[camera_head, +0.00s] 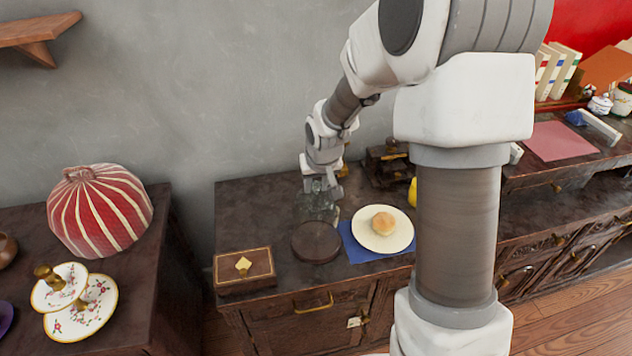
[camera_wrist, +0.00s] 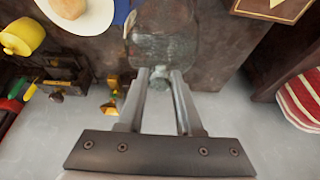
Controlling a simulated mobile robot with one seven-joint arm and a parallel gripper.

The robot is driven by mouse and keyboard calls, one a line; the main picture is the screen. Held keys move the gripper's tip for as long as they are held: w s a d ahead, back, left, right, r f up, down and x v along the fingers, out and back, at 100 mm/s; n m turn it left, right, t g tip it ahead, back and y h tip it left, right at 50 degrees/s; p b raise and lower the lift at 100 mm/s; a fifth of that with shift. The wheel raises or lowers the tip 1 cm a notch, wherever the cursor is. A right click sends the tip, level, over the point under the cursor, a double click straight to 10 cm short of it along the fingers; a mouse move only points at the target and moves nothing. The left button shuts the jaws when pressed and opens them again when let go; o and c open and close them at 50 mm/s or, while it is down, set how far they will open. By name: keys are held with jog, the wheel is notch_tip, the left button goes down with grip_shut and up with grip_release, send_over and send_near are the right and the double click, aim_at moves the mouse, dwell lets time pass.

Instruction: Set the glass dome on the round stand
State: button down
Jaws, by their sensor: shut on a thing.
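The clear glass dome (camera_head: 316,208) is at the middle of the dark cabinet top in the head view, just behind the round stand. The round stand (camera_head: 316,243) is a low dark brown disc with nothing seen on top of it. My gripper (camera_head: 324,184) is above the dome, shut on its top knob. In the wrist view my gripper's fingers (camera_wrist: 160,76) close around the knob, and the dome (camera_wrist: 160,48) spreads out beyond them. I cannot tell whether the dome's rim touches the cabinet top. The stand is not clear in the wrist view.
A wooden box (camera_head: 243,270) with a gold emblem lies left of the stand. A cream plate (camera_head: 398,238) with a bun sits on a blue cloth at the right. A dark wooden grinder (camera_head: 388,165) and a yellow object (camera_head: 412,190) stand behind the plate.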

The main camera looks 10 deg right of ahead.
aim_at(317, 196)
jog(key=shift+f+b, duration=1.1)
jog(key=shift+f, duration=0.7)
jog(key=shift+f+b, duration=0.6)
jog(key=shift+b, duration=0.05)
jog(key=c, duration=0.8)
grip_release()
jog(key=shift+c, duration=0.2)
jog(key=p+v, duration=0.7)
jog(key=v, duration=0.4)
jog(key=shift+s, duration=0.1)
jog(key=s+r, duration=0.9)
jog(key=s, duration=0.2)
jog(key=s+r+t+p, duration=0.1)
jog(key=s+r, duration=0.8)
jog(key=s, duration=0.2)
jog(key=shift+s, duration=0.35)
